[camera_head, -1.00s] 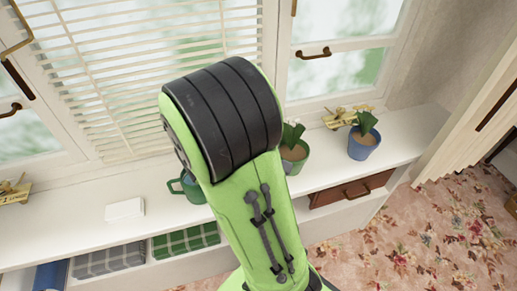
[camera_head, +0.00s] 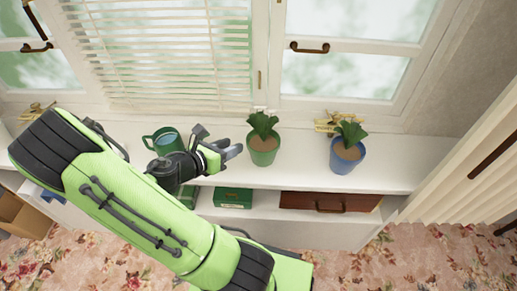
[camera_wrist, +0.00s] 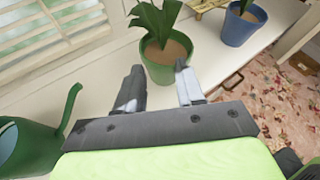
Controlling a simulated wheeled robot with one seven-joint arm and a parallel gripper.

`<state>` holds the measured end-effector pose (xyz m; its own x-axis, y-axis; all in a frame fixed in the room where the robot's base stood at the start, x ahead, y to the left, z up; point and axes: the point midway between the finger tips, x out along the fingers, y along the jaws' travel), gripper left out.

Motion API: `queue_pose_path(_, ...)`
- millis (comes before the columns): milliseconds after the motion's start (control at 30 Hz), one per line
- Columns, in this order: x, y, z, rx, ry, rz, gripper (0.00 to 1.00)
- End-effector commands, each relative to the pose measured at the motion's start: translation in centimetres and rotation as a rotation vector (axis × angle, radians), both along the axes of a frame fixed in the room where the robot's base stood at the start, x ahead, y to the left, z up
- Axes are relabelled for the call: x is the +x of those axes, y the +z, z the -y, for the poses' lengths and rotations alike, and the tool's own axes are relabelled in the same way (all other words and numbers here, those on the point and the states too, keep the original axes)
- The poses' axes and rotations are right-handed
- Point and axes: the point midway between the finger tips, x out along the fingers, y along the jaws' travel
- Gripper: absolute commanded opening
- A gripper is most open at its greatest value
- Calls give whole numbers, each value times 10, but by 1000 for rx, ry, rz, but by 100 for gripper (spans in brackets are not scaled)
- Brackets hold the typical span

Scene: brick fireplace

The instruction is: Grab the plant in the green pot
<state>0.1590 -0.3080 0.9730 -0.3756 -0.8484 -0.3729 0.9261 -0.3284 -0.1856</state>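The plant in the green pot (camera_head: 263,148) stands upright on the white windowsill shelf, left of a plant in a blue pot (camera_head: 347,156). In the wrist view the green pot (camera_wrist: 162,62) is just beyond my gripper's fingertips, roughly centred between them. My gripper (camera_head: 232,150) is to the left of the green pot in the head view and points toward it. In the wrist view my gripper (camera_wrist: 158,78) has its two fingers apart with nothing between them. The blue pot (camera_wrist: 238,28) also shows at the upper right.
A green watering can or mug (camera_head: 165,140) stands on the shelf left of my gripper; it looms at the left in the wrist view (camera_wrist: 35,140). Yellow ornaments (camera_head: 328,122) lie behind the pots. Blinds and windows back the shelf. A brown drawer (camera_head: 330,202) is below.

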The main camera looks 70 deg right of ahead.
Motion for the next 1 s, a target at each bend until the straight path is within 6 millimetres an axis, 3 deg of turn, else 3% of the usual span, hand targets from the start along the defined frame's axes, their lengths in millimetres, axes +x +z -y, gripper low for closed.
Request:
queue_pose_path(200, -23, -25, 48, -1, -9, 3, 38)
queue_pose_path(633, -49, -53, 107, -1, -6, 4, 38)
queue_pose_path(933, -52, -55, 118, 2, -1, 4, 38)
queue_pose_path(1000, -52, -55, 118, 2, -2, 4, 30)
